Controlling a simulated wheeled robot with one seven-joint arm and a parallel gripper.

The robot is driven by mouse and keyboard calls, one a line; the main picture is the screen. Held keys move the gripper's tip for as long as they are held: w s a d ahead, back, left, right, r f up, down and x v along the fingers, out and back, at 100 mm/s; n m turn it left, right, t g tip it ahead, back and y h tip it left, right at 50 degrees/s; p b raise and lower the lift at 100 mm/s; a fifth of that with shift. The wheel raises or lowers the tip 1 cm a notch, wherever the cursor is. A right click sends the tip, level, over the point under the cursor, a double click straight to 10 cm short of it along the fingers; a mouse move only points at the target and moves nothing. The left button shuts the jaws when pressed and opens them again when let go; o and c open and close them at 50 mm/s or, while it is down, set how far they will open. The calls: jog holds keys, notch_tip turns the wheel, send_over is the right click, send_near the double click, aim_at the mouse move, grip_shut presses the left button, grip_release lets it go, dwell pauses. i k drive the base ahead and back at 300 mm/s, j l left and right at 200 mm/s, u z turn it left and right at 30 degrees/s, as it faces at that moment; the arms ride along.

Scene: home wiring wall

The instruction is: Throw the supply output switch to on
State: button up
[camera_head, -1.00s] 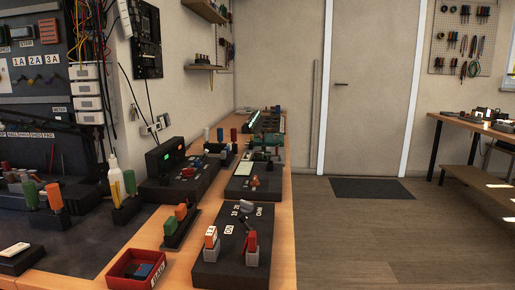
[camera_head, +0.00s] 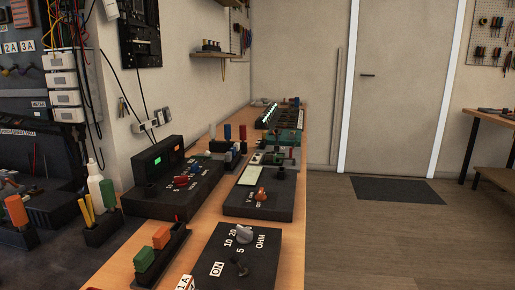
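A black bench unit with an upright back panel, which looks like the supply (camera_head: 190,201), stands on the wooden bench left of centre. Its panel has a lit green display (camera_head: 157,161) and a lit orange display (camera_head: 180,147). On its sloped top are a black knob (camera_head: 150,190) and small red parts (camera_head: 181,181). These are too small to tell which is the output switch or how it is set. My gripper is not in view.
A black box marked OHM (camera_head: 262,262), with a grey knob, toggle and ON label, stands nearest. A meter-like box (camera_head: 268,211) is behind it. A green-and-orange block rack (camera_head: 160,255) and white bottle (camera_head: 95,181) are left. The floor (camera_head: 400,240) at right is clear.

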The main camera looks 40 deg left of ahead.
aim_at(207, 153)
jog(key=i+l, duration=0.2)
jog(key=i, duration=0.3)
jog(key=u, duration=0.4)
jog(key=i+u, duration=0.1)
jog(key=u, duration=0.3)
jog(key=l+u, duration=0.1)
jog(key=u, duration=0.3)
jog(key=i+l+u, duration=0.1)
jog(key=u, duration=0.3)
jog(key=i+u, duration=0.5)
jog(key=u, duration=0.2)
